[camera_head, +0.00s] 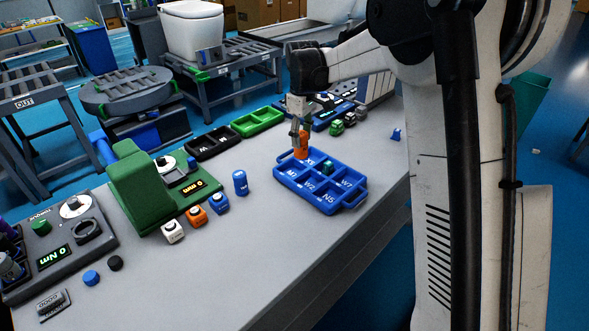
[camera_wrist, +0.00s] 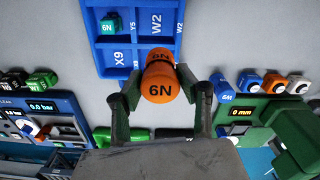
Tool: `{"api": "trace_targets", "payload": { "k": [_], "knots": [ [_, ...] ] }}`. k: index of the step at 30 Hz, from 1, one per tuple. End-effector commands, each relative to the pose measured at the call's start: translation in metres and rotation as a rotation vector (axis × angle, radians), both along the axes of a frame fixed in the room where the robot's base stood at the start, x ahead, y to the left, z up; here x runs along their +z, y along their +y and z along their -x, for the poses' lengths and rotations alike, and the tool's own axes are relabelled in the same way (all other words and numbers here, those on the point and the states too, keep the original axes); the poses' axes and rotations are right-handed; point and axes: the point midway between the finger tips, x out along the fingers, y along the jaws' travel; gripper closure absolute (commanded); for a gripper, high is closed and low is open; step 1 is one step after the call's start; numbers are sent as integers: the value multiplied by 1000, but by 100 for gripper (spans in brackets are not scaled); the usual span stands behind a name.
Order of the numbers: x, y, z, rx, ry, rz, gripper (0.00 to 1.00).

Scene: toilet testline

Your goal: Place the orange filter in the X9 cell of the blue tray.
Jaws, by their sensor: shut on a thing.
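The orange filter (camera_head: 302,148) is a small cylinder marked 6N in the wrist view (camera_wrist: 160,88). My gripper (camera_head: 299,132) is shut on it, with one finger on each side in the wrist view (camera_wrist: 160,80). The blue tray (camera_head: 328,198) lies on the grey bench below, split into several labelled cells. In the wrist view the filter overlaps the tray's near edge (camera_wrist: 112,73), to the right of the X9 label (camera_wrist: 118,56). The X9 cell looks empty where visible. I cannot tell the filter's height above the tray.
A green part (camera_head: 327,168) sits in another tray cell. A blue cylinder (camera_head: 240,183) and white, orange and blue blocks stand left of the tray beside a green device (camera_head: 143,190). Black and green trays (camera_head: 257,121) lie behind.

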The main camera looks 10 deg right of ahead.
Motion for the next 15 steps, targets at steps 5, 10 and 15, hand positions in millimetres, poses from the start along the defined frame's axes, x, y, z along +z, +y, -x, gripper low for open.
{"api": "trace_targets", "payload": {
  "k": [5,10,15],
  "knots": [
    [-10,-8,-12,-6,0,0,94],
    [-28,-23,-38,-5,0,0,94],
    [-46,-37,-64,-5,0,0,94]
  ]
}}
